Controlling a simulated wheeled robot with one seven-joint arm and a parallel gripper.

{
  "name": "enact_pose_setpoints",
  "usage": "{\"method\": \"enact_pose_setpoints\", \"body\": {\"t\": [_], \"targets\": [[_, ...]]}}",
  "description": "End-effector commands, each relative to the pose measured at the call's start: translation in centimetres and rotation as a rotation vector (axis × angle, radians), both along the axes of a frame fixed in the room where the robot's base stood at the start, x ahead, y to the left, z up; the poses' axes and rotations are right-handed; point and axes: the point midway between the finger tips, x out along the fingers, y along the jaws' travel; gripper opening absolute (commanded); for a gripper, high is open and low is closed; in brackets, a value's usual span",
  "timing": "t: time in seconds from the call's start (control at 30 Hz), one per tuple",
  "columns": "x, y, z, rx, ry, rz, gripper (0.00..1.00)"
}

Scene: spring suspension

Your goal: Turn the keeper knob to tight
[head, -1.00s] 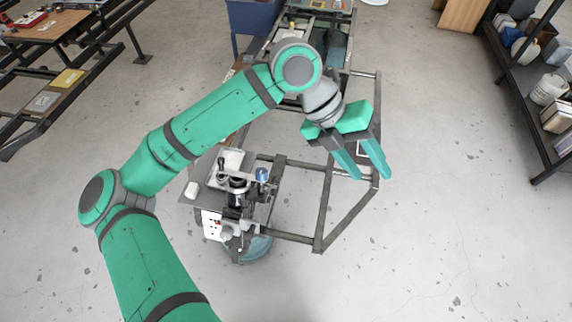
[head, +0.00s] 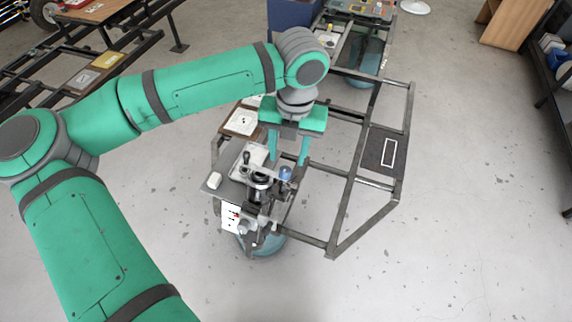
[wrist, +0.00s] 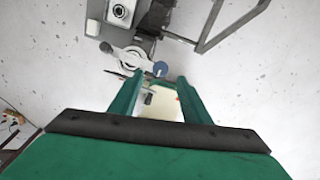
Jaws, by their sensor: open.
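The spring suspension fixture (head: 258,190) stands on the near left part of a dark metal frame, with a black round body and a dark lever. A small blue knob (head: 285,173) sits at its right side; I cannot tell for sure that it is the keeper knob. A blue round top (wrist: 160,69) also shows in the wrist view, just beyond the fingertips. My gripper (head: 288,160) points down above the fixture, open and empty, close to the blue knob in the picture. In the wrist view its fingers (wrist: 158,85) are spread with nothing clamped between them. No tight marking is readable.
A grey plate with a small white block (head: 214,180) lies left of the fixture. A white panel with red and black marks (head: 231,216) hangs at its front. Frame bars (head: 345,215) run to the right. A dark panel (head: 380,160) lies farther right.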

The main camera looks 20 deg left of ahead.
Motion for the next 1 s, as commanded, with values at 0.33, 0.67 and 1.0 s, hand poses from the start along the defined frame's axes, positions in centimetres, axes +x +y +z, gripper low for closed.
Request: {"method": "enact_pose_setpoints", "body": {"t": [0.33,0.67,1.0], "targets": [[-0.1,0.3,-5.1,-0.002,0.001,-0.001,0.43],[-0.1,0.4,-6.0,-0.001,0.000,-0.001,0.43],[-0.1,0.4,-5.9,-0.001,0.000,-0.001,0.02]]}}
